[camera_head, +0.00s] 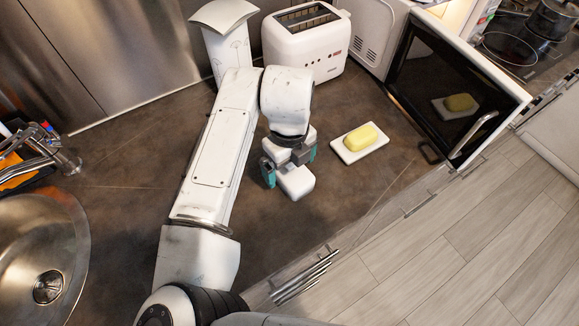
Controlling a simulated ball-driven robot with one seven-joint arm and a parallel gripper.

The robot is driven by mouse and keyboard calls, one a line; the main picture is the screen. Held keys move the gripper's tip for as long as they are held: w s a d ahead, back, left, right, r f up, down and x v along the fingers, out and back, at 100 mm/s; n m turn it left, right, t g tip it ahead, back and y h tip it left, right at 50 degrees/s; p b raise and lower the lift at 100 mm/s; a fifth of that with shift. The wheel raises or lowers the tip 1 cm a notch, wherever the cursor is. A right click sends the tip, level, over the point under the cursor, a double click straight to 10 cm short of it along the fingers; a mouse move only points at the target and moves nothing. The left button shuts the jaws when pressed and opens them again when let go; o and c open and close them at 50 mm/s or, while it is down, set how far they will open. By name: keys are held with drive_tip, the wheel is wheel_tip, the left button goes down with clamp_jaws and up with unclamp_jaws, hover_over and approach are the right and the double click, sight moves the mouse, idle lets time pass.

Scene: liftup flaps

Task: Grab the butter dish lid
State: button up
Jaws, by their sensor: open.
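The butter dish lid (297,184), a small white block-like cover, sits on the dark countertop below my gripper. My gripper (291,166) is open, with its teal-lined fingers at the left and right of the lid's far part. The gripper hides that part, and I cannot tell whether the fingers touch the lid. The butter dish base (375,148), a white plate, lies to the right with a yellow block of butter (360,138) on it.
A white toaster (307,48) stands behind my gripper. A microwave with its dark door (440,85) open is at the right, reflecting the butter. A steel sink (30,235) is at the left. The counter (130,150) between sink and arm is clear.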

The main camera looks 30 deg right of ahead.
drive_tip(key=shift+c, duration=0.4)
drive_tip(key=c, duration=1.1)
drive_tip(key=shift+c, duration=0.2)
